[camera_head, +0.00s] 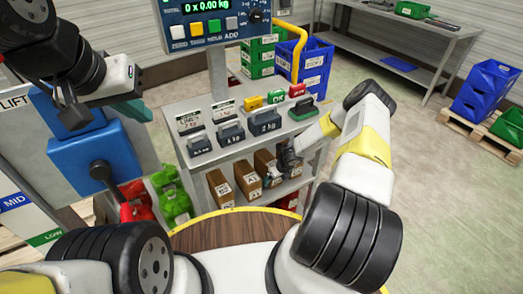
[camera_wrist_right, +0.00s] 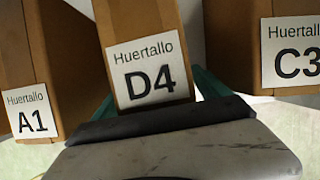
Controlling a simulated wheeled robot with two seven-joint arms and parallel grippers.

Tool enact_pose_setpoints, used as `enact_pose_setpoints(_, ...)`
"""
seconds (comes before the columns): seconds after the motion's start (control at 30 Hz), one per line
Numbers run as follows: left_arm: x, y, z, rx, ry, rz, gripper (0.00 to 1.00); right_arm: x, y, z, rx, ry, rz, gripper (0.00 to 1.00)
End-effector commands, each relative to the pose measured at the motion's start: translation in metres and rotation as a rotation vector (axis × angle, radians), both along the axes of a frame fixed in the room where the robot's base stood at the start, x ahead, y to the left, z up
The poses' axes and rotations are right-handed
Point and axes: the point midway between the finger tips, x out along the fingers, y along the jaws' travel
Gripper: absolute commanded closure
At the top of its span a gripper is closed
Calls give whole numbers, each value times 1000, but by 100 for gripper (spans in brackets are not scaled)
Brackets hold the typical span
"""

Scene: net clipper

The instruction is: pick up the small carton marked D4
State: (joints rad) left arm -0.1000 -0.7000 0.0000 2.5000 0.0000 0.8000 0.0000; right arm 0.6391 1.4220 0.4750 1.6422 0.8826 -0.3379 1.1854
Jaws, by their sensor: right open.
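The carton marked D4 (camera_wrist_right: 150,75) is brown cardboard with a white label, upright in the middle of the right wrist view. My right gripper (camera_wrist_right: 155,90) is open, with a teal finger at each side of the D4 carton. Whether the fingers touch it, I cannot tell. In the head view my right gripper (camera_head: 288,160) is at the lower shelf by the cartons, and I cannot make out D4 there. My left gripper (camera_head: 130,110) is at the upper left, away from the cartons, its teal finger part showing; its opening is unclear.
The A1 carton (camera_wrist_right: 30,90) stands left of D4 and the C3 carton (camera_wrist_right: 245,45) stands right, both close. Above the cartons, the upper shelf (camera_head: 205,165) carries several weights. Blue bins (camera_head: 313,60) stand behind, and a round wooden top (camera_head: 230,232) is in front.

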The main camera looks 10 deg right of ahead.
Motion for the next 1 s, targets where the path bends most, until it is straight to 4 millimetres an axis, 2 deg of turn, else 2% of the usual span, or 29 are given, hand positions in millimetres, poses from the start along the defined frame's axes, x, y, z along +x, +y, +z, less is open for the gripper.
enact_pose_setpoints(0.03,0,0,0,0,0,0,100,0,0,0,0,0,0,15)
enact_pose_setpoints(0.07,0,0,0,0,0,0,100,0,0,0,0,0,0,20)
enact_pose_setpoints(0.47,0,0,0,0,0,0,100,0,0,0,0,0,0,99)
enact_pose_setpoints(1.0,0,0,0,0,0,0,100,1,-1,3,1,-3,1,100)
